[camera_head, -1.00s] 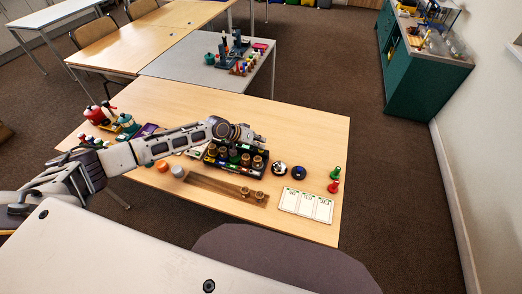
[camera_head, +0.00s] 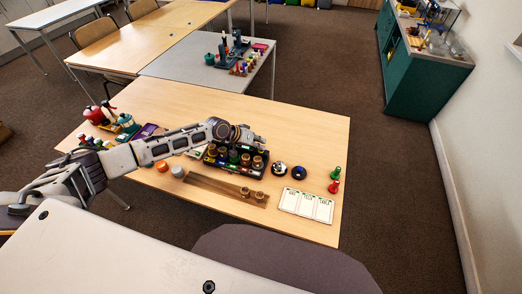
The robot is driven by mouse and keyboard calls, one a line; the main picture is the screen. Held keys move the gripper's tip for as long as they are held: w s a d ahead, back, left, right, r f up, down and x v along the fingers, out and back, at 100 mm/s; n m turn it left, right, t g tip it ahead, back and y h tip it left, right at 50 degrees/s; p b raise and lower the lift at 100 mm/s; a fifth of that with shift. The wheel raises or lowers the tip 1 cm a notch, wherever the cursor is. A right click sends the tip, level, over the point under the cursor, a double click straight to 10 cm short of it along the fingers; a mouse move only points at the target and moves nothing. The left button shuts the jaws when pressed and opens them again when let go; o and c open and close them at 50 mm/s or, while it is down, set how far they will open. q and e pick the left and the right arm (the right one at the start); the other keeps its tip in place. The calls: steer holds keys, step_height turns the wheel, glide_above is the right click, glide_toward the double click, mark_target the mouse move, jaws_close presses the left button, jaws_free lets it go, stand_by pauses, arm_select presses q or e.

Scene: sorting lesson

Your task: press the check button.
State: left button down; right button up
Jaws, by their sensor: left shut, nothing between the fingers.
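Two round, dark, button-like pieces sit side by side on the wooden table: one with a white and black top (camera_head: 279,169) and one with a blue top (camera_head: 299,172). I cannot tell from their markings which is the check button. My left gripper (camera_head: 259,140) is shut and empty. It hangs above the back of a black tray, to the left of and behind both button-like pieces, apart from them. My right gripper is not in view.
The black tray (camera_head: 262,176) holds several knobbed cylinders. A brown wooden strip (camera_head: 215,186) and a white card (camera_head: 306,205) lie in front. Green (camera_head: 337,174) and red (camera_head: 333,187) pegs stand at the right. The table's back right is clear.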

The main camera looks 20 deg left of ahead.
arm_select(q)
steer(key=shift+r, duration=0.15)
steer(key=shift+r+p, duration=0.3)
steer(key=shift+p, duration=0.15)
steer(key=shift+r+p, duration=0.35)
steer(key=shift+r, duration=0.05)
steer(key=shift+r+p, duration=1.25)
steer(key=shift+r, duration=0.2)
steer(key=shift+r+p, duration=0.45)
steer(key=shift+r, duration=0.05)
steer(key=shift+r+p, duration=0.4)
steer(key=shift+r, duration=0.15)
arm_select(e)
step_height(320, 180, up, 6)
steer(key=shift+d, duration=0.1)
